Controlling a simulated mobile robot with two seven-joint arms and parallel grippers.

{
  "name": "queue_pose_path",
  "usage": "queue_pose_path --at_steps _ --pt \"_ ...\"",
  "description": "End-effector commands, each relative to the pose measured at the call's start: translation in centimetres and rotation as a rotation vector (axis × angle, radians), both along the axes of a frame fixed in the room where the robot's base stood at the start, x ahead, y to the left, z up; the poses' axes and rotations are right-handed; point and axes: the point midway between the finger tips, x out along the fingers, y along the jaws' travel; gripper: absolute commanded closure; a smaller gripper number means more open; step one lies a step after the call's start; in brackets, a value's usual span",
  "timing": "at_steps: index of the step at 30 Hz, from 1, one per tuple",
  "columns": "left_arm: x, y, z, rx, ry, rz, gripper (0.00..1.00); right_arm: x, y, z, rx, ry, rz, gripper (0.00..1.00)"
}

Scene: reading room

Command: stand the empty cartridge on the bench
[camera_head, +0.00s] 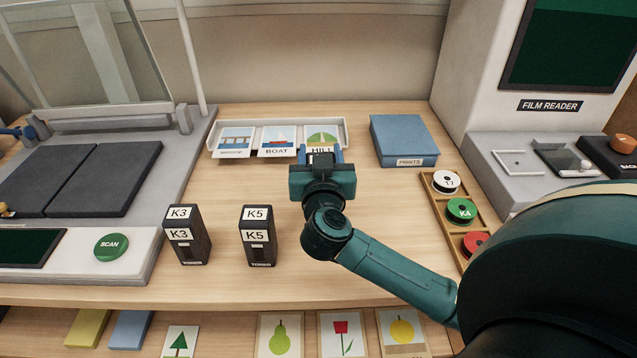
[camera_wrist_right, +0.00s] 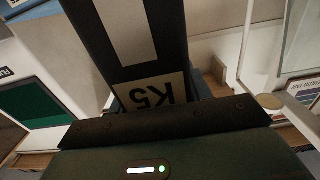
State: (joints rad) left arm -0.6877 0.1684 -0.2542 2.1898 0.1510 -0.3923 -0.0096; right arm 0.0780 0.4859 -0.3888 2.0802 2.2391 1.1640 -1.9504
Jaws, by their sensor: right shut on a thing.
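My right gripper (camera_head: 320,160) is over the middle of the bench (camera_head: 385,215), in front of the picture-card tray. It is shut on a dark cartridge (camera_wrist_right: 167,45), which fills the upper middle of the right wrist view and bears a white K5 label and a pale strip. In the head view the gripper hides nearly all of it, and I cannot tell whether it touches the bench. Two more dark toner cartridges stand upright left of my gripper, one labelled K3 (camera_head: 187,247) and one labelled K5 (camera_head: 259,250). My left gripper is not in view.
The card tray (camera_head: 215,152) is just behind my gripper. A blue PRINTS box (camera_head: 403,137) and a spool tray (camera_head: 446,227) are to the right. A scanner (camera_head: 185,178) borders the left. Bare bench lies between the K5 cartridge and the spool tray, partly under my arm.

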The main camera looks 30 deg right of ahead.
Motion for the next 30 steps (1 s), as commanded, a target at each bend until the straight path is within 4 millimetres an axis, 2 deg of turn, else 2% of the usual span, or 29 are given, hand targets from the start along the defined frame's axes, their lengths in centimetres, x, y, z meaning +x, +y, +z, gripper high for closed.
queue_pose_path --at_steps 9,21,22,30 --pt "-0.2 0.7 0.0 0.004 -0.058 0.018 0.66 0.0 0.0 -4.6 -0.002 -0.001 0.001 1.0" --pt "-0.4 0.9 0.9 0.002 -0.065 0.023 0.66 0.0 0.0 -4.9 -0.001 -0.003 0.001 1.0" --pt "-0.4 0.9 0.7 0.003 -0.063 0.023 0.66 0.0 0.0 -5.0 0.0 -0.001 0.001 0.49" --pt "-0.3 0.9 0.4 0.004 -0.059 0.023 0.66 0.0 0.0 -5.0 0.0 -0.002 0.001 0.29"
